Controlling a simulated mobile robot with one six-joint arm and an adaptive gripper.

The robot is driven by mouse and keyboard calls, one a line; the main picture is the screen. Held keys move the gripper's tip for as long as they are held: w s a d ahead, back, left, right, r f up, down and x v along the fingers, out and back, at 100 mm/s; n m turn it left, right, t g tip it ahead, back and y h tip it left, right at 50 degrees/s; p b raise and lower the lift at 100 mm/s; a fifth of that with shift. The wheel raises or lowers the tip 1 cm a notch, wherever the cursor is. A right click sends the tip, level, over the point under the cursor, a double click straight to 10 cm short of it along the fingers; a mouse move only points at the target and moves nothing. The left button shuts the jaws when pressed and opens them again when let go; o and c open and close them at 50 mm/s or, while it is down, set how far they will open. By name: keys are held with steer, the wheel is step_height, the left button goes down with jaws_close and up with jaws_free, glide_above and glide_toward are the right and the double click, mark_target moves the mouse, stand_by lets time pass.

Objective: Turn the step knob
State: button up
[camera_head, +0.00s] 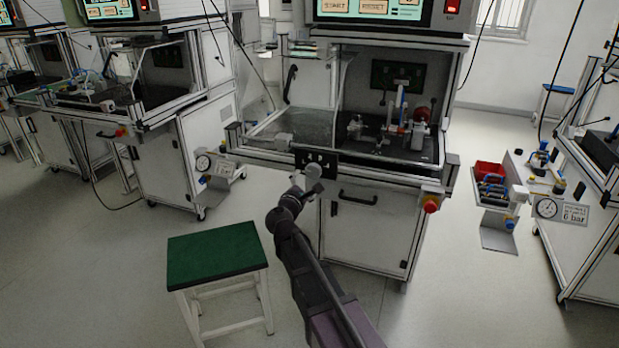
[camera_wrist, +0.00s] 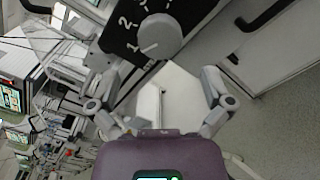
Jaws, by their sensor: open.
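The step knob (camera_wrist: 160,37) is a round light-grey dial on a black plate (camera_wrist: 125,38) with white digits 1, 2 and 3. A short mark on the knob's face appears to point toward the 1. In the head view, the black plate (camera_head: 329,158) sits on the front of the middle test station, and the knob is hard to tell apart from my gripper there. My gripper (camera_wrist: 155,68) is open and empty, its two fingers spread wide. The knob is ahead of the gap between the fingertips, with no clear contact. My gripper (camera_head: 312,178) also shows close before the plate.
A black door handle (camera_head: 357,198) is below the plate, and a red button (camera_head: 431,204) is on the station's right side. A green-topped stool (camera_head: 215,252) stands at the left. Other stations stand on both sides, with open floor between.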

steer(key=shift+v, duration=2.55)
steer(key=s+d+f+m+g+h, duration=0.1)
steer(key=s+d+f+m+g, duration=0.2)
steer(key=d+f+m+g, duration=0.25)
steer(key=s+d+f+m+g, duration=0.35)
steer(key=d+m, duration=0.25)
steer(key=d, duration=0.3)
steer(key=s+d+f+m+g+y, duration=0.1)
steer(key=s+f+m+g+y, duration=0.35)
steer(key=s, duration=0.35)
steer(key=s+d+f+m+g+y, duration=0.1)
steer(key=s+f+m+g+y, duration=0.2)
steer(key=s+f+m, duration=0.4)
step_height(320, 180, up, 27)
steer(key=s+n+p, duration=0.1)
steer(key=p, duration=2.4)
steer(key=shift+r, duration=0.2)
